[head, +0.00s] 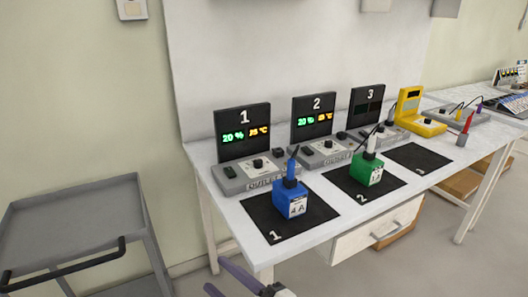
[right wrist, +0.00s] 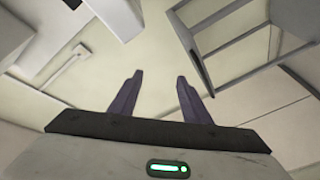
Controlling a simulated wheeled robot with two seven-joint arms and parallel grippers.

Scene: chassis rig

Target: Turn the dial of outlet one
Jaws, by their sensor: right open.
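Outlet one is a grey box (head: 232,185) labelled OUTLET at the left of the white table. Its dark dial (head: 258,163) sits on a pale panel on top. The black display marked 1 (head: 243,118) stands behind it, showing green 20 % and an orange temperature reading. My right gripper (head: 215,274) shows at the bottom of the head view, below and in front of the table, well apart from the dial. In the right wrist view its two purple fingers (right wrist: 158,97) are spread with nothing between them. My left gripper is not in view.
A blue box (head: 291,208) stands on black mat 1 and a green box (head: 367,171) on mat 2; mat 3 (head: 419,158) is bare. Outlet two (head: 325,158) and a yellow meter (head: 420,127) are further right. A grey cart (head: 80,215) stands left of the table.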

